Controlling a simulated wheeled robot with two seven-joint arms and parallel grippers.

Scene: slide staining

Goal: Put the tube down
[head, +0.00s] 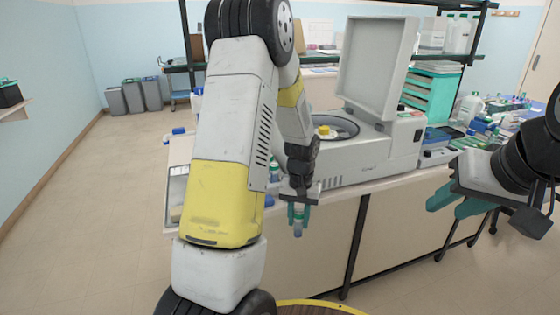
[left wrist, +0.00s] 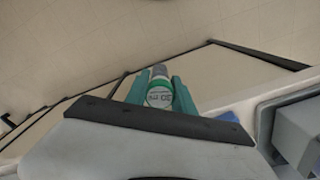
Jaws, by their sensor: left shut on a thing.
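My left gripper (head: 299,208) has green fingers and points down in front of the bench's front edge. It is shut on a small tube (head: 298,226), which hangs below the fingers over the floor side of the bench. In the left wrist view the tube (left wrist: 159,92) sits between the two green fingers (left wrist: 158,95), with its round, marked end toward the camera. My right gripper (head: 456,200) is at the right of the head view, with green fingers pointing left. Its fingers appear apart, with nothing visible between them.
The bench (head: 390,188) carries an open-lidded centrifuge (head: 375,150). A tray (head: 178,185) is at the bench's left end, partly hidden by my left arm. Bottles and racks (head: 485,130) crowd the right end. The floor (head: 90,220) at left is clear.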

